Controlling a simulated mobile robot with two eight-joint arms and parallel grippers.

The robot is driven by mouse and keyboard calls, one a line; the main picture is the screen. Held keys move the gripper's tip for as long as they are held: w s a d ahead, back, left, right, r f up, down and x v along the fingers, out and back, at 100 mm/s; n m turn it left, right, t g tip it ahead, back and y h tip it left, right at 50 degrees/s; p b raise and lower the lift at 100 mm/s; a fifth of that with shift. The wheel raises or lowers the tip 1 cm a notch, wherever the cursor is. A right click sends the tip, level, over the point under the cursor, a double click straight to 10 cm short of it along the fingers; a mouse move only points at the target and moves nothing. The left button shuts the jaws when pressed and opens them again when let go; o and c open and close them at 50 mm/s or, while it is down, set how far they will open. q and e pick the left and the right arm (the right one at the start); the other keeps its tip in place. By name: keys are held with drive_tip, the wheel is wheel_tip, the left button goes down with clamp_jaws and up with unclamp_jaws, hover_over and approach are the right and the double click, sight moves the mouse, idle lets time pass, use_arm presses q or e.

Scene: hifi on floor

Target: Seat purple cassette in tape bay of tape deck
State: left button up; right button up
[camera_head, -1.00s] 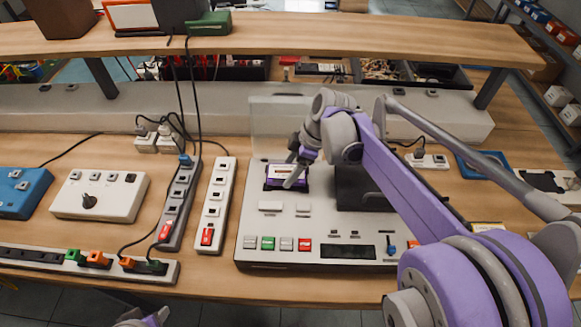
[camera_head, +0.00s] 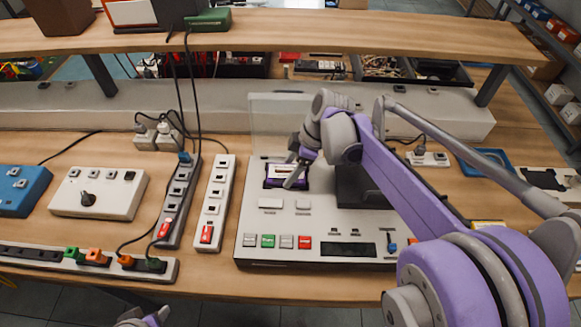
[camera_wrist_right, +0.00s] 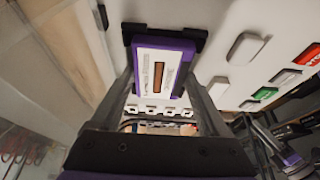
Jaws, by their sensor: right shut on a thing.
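The tape deck (camera_head: 335,225) is a pale box on the workbench, with its clear lid (camera_head: 265,122) standing up at the back. The purple cassette (camera_head: 286,168), with a white label, is at the dark tape bay in the deck's upper left. My right gripper (camera_head: 293,177) is shut on it. In the right wrist view, the cassette (camera_wrist_right: 160,66) sits between the two fingers, its far end against the black bay edge (camera_wrist_right: 188,33). I cannot tell how deep it sits. My left gripper (camera_head: 143,319) barely shows at the bottom edge; its jaws are unclear.
Power strips (camera_head: 214,205) stand just left of the deck, with cables hanging from above. A white control box (camera_head: 100,195) and a blue box (camera_head: 20,190) lie farther left. A raised shelf (camera_head: 300,38) crosses the back. My right arm covers the deck's right side.

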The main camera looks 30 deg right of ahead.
drive_tip(key=o, duration=1.4)
drive_tip(key=shift+c, duration=0.2)
use_arm(q)
wheel_tip(320, 180, up, 7)
drive_tip(key=w+p, duration=0.2)
drive_tip(key=p, duration=0.3)
drive_tip(key=shift+p, duration=0.3)
use_arm(e)
drive_tip(key=w+a+r+v, duration=0.1)
drive_tip(key=a+v, duration=0.1)
drive_tip(key=v, duration=1.4)
drive_tip(key=shift+r, duration=0.15)
use_arm(q)
drive_tip(key=shift+f, duration=0.1)
